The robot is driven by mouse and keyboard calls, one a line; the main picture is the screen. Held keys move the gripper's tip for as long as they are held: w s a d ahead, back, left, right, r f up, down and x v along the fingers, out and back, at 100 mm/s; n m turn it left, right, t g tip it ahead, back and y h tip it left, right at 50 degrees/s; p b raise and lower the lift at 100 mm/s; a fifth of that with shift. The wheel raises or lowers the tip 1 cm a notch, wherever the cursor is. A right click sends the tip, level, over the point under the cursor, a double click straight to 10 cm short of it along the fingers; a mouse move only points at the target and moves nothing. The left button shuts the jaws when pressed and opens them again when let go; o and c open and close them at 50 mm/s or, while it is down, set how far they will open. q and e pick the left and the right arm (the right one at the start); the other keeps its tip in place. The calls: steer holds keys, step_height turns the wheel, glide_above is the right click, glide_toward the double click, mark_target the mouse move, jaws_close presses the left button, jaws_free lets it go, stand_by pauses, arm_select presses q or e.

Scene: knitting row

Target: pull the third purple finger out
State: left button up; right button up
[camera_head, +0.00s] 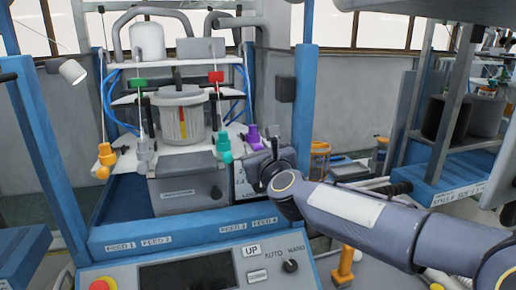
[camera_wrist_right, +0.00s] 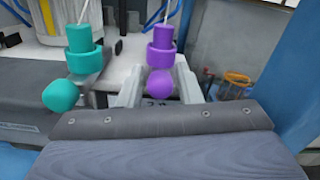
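The purple finger (camera_head: 253,137) hangs at the right end of the row on the knitting machine. In the right wrist view the purple finger (camera_wrist_right: 160,58) has a collar on top and a round knob below. My right gripper (camera_wrist_right: 158,88) is open, with a pale jaw on each side of the purple knob; I cannot tell whether either touches it. In the head view my right gripper (camera_head: 262,165) is just below the purple finger, partly hidden by its own wrist. The teal finger (camera_wrist_right: 82,52) hangs to the left, apart from the gripper. My left gripper is not in view.
An orange finger (camera_head: 105,155) and a grey finger (camera_head: 145,148) hang further left. A blue post (camera_head: 305,90) stands close to the right of my gripper. A control panel (camera_head: 200,268) lies in front. An orange-topped stool-like object (camera_head: 319,150) stands behind at right.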

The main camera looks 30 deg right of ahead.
jaws_close()
steer(key=v, duration=0.3)
steer(key=shift+f, duration=0.1)
jaws_free()
steer(key=shift+s, duration=0.15)
